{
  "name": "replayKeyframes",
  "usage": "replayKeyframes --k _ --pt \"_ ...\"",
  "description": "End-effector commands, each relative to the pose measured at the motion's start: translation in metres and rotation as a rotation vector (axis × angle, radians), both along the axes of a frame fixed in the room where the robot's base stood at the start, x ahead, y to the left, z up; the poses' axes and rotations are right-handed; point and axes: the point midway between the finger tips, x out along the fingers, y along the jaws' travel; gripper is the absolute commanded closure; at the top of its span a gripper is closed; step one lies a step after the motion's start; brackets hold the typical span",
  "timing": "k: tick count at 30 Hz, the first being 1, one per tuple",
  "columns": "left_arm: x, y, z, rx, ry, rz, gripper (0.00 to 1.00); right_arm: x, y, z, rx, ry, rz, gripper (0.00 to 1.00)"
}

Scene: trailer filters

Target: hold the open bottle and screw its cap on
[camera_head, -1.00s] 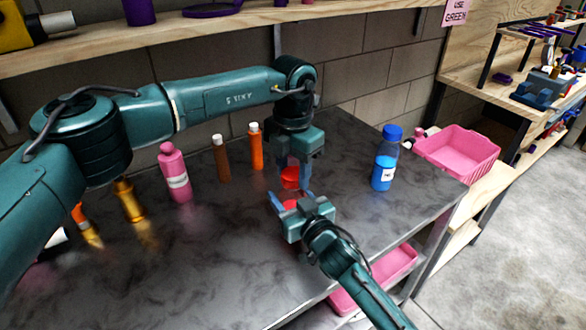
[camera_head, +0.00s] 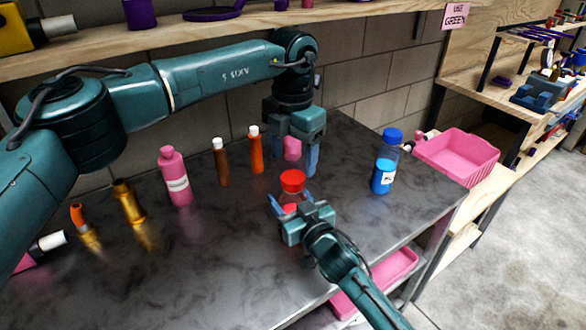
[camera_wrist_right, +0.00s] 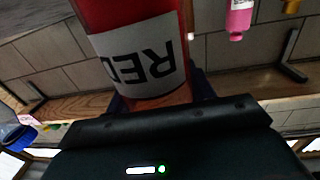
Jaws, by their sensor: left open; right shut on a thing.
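The bottle (camera_head: 290,196) stands upright near the middle of the table, with a red cap (camera_head: 292,181) sitting on its top. Whether the cap is fully tight cannot be told. My right gripper (camera_head: 289,205) is shut on the bottle's body from the front. In the right wrist view the bottle (camera_wrist_right: 140,50) fills the upper middle, red with a white "RED" label; its cap is out of that view. My left gripper (camera_head: 293,165) is open, above and behind the cap and apart from it, fingers pointing down.
A pink thing (camera_head: 292,148) shows between my left fingers, apparently behind them. A blue bottle (camera_head: 384,165) stands to the right. A pink bottle (camera_head: 175,178), a brown bottle (camera_head: 221,163) and an orange bottle (camera_head: 256,150) stand to the left. A pink bin (camera_head: 458,155) is beyond the right edge.

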Motion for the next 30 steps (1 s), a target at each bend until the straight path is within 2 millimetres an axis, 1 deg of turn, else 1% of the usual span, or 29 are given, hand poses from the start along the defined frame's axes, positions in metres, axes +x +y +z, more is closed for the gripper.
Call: replayKeyframes --k 1,3,6,9,14,23,24,30 --pt "0.001 0.000 0.013 0.000 -0.005 0.000 0.32 0.000 0.000 -0.001 -0.001 0.002 0.000 1.00" --pt "0.000 0.000 0.028 -0.001 -0.004 0.000 0.32 0.000 0.000 -0.001 -0.001 0.002 0.000 1.00" --pt "0.000 0.000 0.046 -0.001 -0.002 0.000 0.32 0.000 0.000 -0.001 -0.001 0.002 0.000 1.00" --pt "0.000 0.000 0.060 0.001 -0.002 -0.001 0.32 0.000 0.000 -0.001 -0.001 0.002 0.000 1.00" --pt "0.000 -0.001 0.071 0.000 0.000 -0.001 0.32 0.000 0.000 -0.001 -0.001 0.002 0.000 1.00" --pt "0.000 0.000 0.072 0.001 0.001 -0.002 0.32 0.000 0.000 -0.001 -0.001 0.002 0.000 1.00" --pt "0.000 0.000 0.072 0.000 0.000 -0.002 0.32 0.000 0.000 -0.001 -0.001 0.002 0.000 0.43" --pt "0.000 0.000 0.072 0.001 0.001 -0.001 0.32 0.000 0.000 -0.001 0.000 0.001 0.000 0.27"
